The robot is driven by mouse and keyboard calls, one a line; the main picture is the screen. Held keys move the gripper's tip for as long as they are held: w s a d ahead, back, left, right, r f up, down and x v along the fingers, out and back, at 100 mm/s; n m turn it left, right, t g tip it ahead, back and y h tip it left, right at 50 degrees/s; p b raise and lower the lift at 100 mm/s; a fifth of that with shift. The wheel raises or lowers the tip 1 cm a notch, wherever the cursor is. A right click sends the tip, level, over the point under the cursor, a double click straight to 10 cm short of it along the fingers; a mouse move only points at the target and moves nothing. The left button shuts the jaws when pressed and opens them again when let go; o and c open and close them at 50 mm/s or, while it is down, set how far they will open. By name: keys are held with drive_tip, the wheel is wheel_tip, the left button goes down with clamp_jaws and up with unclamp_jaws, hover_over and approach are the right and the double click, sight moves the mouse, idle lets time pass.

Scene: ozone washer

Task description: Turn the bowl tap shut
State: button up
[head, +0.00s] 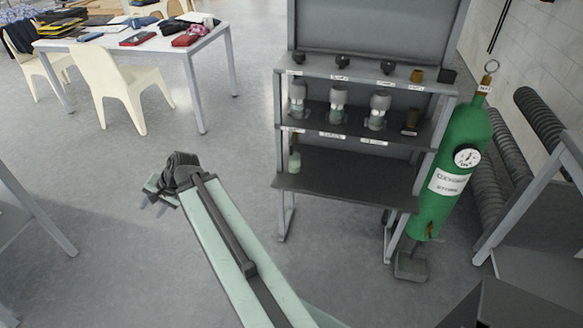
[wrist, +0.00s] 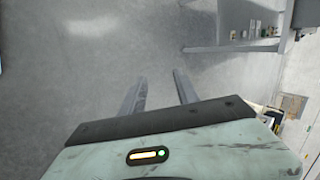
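I cannot make out a bowl or its tap in either view. My gripper (head: 158,204) is left of the centre of the head view, at the end of my pale green arm, over bare floor and left of the grey shelf rack. In the wrist view its two fingers (wrist: 159,82) stand apart with only grey floor between them. It is open, empty and touching nothing that I can see.
The grey shelf rack (head: 345,185) holds several jars and small dark knobs above labels. A green oxygen cylinder (head: 452,165) with a round gauge stands right of it. A white table (head: 130,43) and chair (head: 108,85) are at back left. Floor between is clear.

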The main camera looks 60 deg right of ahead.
drive_tip(key=d+f+m+t+h+b, duration=0.1)
drive_tip(key=d+f+m+t+b, duration=0.3)
drive_tip(key=d, duration=0.5)
drive_tip(key=d+f+m+t+h+b, duration=0.1)
drive_tip(key=d+m+t+b, duration=0.1)
drive_tip(key=d+m+b, duration=0.5)
drive_tip(key=m+t+h+b, duration=0.1)
drive_tip(key=m+h+b, duration=1)
drive_tip(key=m, duration=0.9)
approach(292, 149)
drive_tip(key=w+d+f+h+p, duration=0.1)
drive_tip(key=w+h+p, duration=0.1)
drive_tip(key=w, duration=0.1)
drive_tip(key=x, duration=0.8)
drive_tip(key=shift+s, duration=0.1)
clamp_jaws()
